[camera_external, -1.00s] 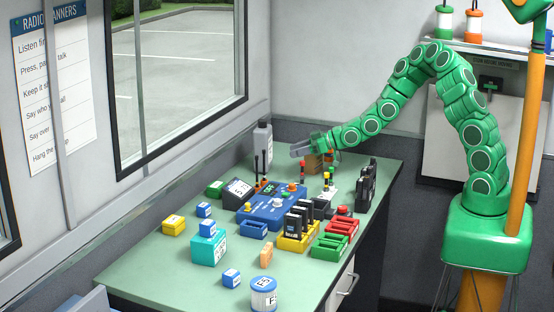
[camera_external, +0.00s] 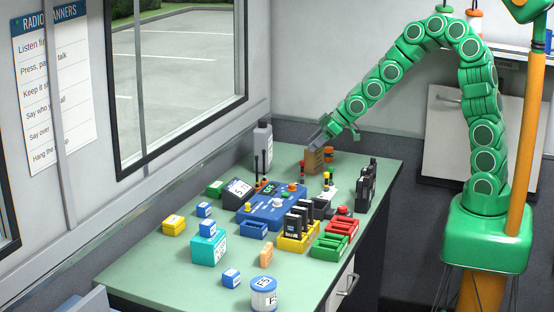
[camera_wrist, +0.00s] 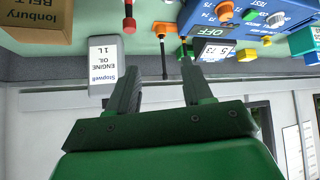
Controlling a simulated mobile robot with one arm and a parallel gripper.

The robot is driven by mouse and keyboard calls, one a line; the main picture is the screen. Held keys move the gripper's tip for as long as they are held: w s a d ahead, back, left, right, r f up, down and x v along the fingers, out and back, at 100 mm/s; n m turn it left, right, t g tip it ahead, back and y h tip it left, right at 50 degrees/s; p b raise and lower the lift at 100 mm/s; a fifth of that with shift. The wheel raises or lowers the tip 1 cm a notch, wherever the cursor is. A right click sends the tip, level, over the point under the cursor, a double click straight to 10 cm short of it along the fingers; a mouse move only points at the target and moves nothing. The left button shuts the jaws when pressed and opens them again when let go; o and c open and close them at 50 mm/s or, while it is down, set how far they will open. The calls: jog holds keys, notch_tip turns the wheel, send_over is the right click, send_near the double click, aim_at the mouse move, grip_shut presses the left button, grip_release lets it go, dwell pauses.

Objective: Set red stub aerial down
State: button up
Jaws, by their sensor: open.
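A red-topped stub aerial (camera_external: 302,169) stands upright on the green worktop, just left of the cardboard box. In the wrist view what looks like the same red aerial (camera_wrist: 129,20) shows near the top edge, apart from my fingers. My gripper (camera_external: 318,141) is above the far end of the worktop, over the cardboard box. In the wrist view my gripper (camera_wrist: 161,78) has its two fingers spread with nothing between them.
The cardboard box (camera_external: 314,160) and a grey oil bottle (camera_external: 263,145) stand at the back. A blue radio unit (camera_external: 268,212), black-tipped aerials, a yellow battery rack (camera_external: 297,241) and red and green trays crowd the middle. The front left worktop is clearer.

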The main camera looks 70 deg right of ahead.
jog(key=s+a+r+m+g+h, duration=0.1)
jog(key=s+a+r+g, duration=0.2)
jog(key=s, duration=1.2)
jog(key=s+a+r+m+g+h, duration=0.15)
jog(key=s+r+g, duration=0.3)
jog(key=s, duration=1.05)
jog(key=s+a+r+m+g, duration=0.2)
jog(key=s+r+g, duration=0.15)
jog(key=s, duration=1.05)
jog(key=w+a+m+y, duration=0.3)
jog(key=w+a+y, duration=0.8)
jog(key=a, duration=0.6)
jog(key=w+r+m+t+y, duration=0.2)
jog(key=w+m+t+y, duration=0.3)
jog(key=w, duration=1.3)
jog(key=m+t+h, duration=0.8)
jog(key=m+t, duration=0.6)
jog(key=m, duration=0.7)
send_over(302, 172)
jog(key=s, duration=0.3)
notch_tip(302, 172, down, 18)
jog(key=f, duration=0.1)
jog(key=s+d+f+m+h, duration=0.2)
jog(key=shift+d+f+m+t, duration=0.15)
jog(key=shift+f+m+t, duration=0.15)
jog(key=shift+t, duration=0.1)
jog(key=shift+s+d+f+m+h, duration=0.25)
jog(key=shift+f+m+h, duration=0.1)
jog(key=shift+f, duration=0.15)
jog(key=shift+x, duration=3.9)
